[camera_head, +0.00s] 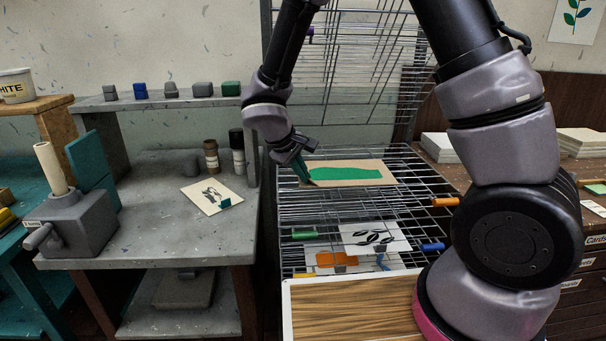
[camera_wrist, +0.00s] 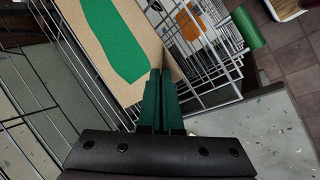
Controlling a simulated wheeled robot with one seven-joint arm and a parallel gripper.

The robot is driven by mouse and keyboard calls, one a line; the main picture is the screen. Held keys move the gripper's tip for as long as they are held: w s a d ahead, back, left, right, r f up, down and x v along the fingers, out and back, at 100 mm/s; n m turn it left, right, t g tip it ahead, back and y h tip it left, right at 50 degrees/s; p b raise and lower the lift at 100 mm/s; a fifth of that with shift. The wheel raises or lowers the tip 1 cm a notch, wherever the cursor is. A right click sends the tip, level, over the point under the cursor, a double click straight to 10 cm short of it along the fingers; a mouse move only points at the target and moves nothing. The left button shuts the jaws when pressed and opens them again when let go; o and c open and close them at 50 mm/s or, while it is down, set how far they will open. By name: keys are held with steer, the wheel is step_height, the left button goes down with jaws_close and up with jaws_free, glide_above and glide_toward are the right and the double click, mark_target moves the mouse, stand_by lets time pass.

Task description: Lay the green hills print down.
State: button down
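The green hills print (camera_head: 350,173) is a tan card with a long green shape. It lies flat at the level of the upper lowered wire shelf of the rack (camera_head: 415,180); I cannot tell whether it rests on the wires or hangs just above them. My gripper (camera_head: 304,172) is at its left edge, with dark green fingers close together. In the wrist view, the fingertips (camera_wrist: 159,80) meet a corner of the print (camera_wrist: 120,45) and appear shut on it. The card's far end is outside the wrist view.
More wire shelves stand raised behind. Lower shelves hold a black-leaf print (camera_head: 375,238) and an orange print (camera_head: 337,259). Shelf tabs are green (camera_head: 304,236), orange (camera_head: 445,202) and blue (camera_head: 433,247). A grey bench (camera_head: 155,240) at left holds a small print (camera_head: 208,196).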

steer(key=shift+f, duration=0.5)
steer(key=c, duration=1)
jaws_free()
steer(key=shift+c, duration=0.5)
steer(key=shift+r, duration=3.55)
